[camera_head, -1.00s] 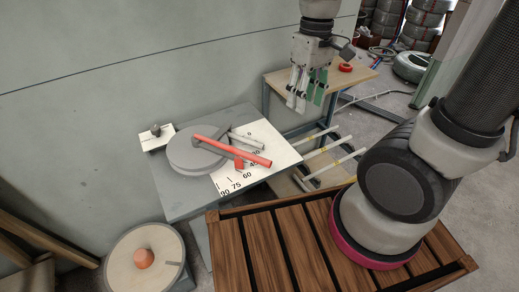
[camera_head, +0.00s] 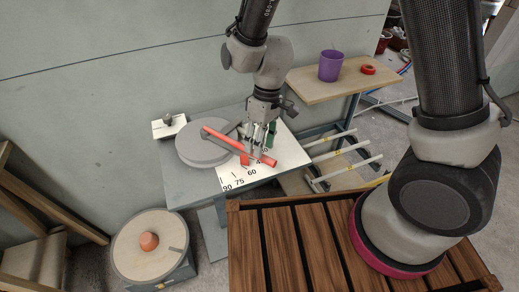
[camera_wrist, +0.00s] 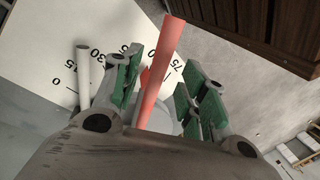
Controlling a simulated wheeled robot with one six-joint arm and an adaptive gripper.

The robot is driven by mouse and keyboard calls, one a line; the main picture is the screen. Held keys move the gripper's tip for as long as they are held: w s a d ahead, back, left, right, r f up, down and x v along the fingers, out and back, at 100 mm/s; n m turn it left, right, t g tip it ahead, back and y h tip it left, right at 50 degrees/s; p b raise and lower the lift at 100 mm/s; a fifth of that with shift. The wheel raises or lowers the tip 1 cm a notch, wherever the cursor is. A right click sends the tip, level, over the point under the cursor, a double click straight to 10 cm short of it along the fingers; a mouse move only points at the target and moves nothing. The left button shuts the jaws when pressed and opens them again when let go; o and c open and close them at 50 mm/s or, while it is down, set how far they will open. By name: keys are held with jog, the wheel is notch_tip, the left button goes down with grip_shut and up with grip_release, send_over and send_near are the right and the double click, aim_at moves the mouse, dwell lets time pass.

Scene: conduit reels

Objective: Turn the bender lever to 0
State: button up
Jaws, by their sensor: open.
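The bender lever (camera_head: 222,138) is a red bar running from the round grey bender disc (camera_head: 195,152) out over the white scale plate (camera_head: 292,157). My gripper (camera_head: 259,149) is down at the lever's outer part, hiding some scale numbers. In the wrist view, the lever (camera_wrist: 158,75) passes between the two green-padded open fingers, apart from the right one; contact with the left is unclear. The 0 mark (camera_wrist: 56,82) lies left of the lever, past the 15, 30 and 45 marks. The 75 shows just right of the lever. A red pointer block (camera_head: 245,159) sits beneath the lever.
A pale pipe (camera_wrist: 83,75) stands out beside the 0 mark. A side table (camera_head: 315,88) behind holds a purple cup (camera_head: 331,66) and red tape ring (camera_head: 368,69). A reel with an orange hub (camera_head: 149,241) is at lower left. A slatted wooden deck (camera_head: 290,250) lies in front.

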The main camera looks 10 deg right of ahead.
jog(key=shift+s+a+f, duration=0.1)
jog(key=shift+f, duration=0.6)
jog(key=shift+s+a+f, duration=0.1)
jog(key=shift+f, duration=0.6)
grip_shut()
